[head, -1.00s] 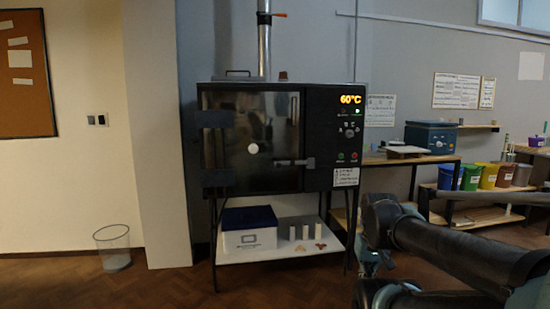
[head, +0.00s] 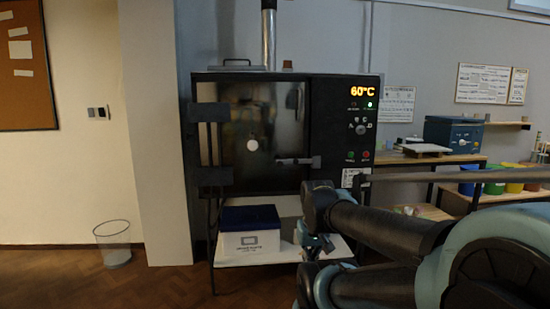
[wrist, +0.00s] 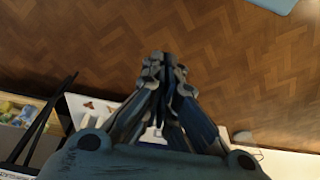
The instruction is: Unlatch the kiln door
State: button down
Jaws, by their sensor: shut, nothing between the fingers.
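The kiln (head: 345,135) is a dark box on a stand in the head view, its display reading 60°C. Its dark glossy door (head: 235,135) looks closed, with two hinge blocks on the left and a pale round spot in the middle. The latch (head: 298,161) is a horizontal bar at the door's lower right edge, and it lies across toward the control panel. My gripper (wrist: 166,58) is shut and empty in the wrist view, above the wood floor. In the head view my arm reaches in from the right, below and right of the latch, apart from it.
Under the kiln, a shelf (head: 240,257) holds a white box with a blue lid (head: 249,231). A wire bin (head: 113,243) stands on the floor at left. A worktable (head: 440,158) and coloured buckets (head: 492,187) are at right. Floor before the bin is clear.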

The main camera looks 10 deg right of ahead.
jog(key=w+a+r+t, duration=0.1)
jog(key=w+r+t, duration=0.1)
jog(key=w+r, duration=0.8)
jog(key=w+a+r+t, duration=0.1)
jog(key=w+r+t, duration=0.2)
jog(key=w+r, duration=0.8)
jog(key=w+a+r+t+h, duration=0.1)
jog(key=w+r, duration=0.9)
jog(key=w, duration=1.7)
jog(key=shift+a+r+n+t, duration=0.25)
jog(key=shift+a+t, duration=0.35)
jog(key=shift+t, duration=0.3)
jog(key=shift+f, duration=0.15)
jog(key=shift+s+d+f+x, duration=0.1)
jog(key=shift+s+f+x, duration=0.3)
jog(key=shift+x, duration=1.7)
jog(key=shift+s+d+f+x, duration=0.1)
jog(key=shift+s+f+x, duration=0.2)
jog(key=shift+x, duration=1.75)
jog(key=shift+s+d+f+x, duration=0.1)
jog(key=shift+s+f+x, duration=0.3)
jog(key=shift+x, duration=1.7)
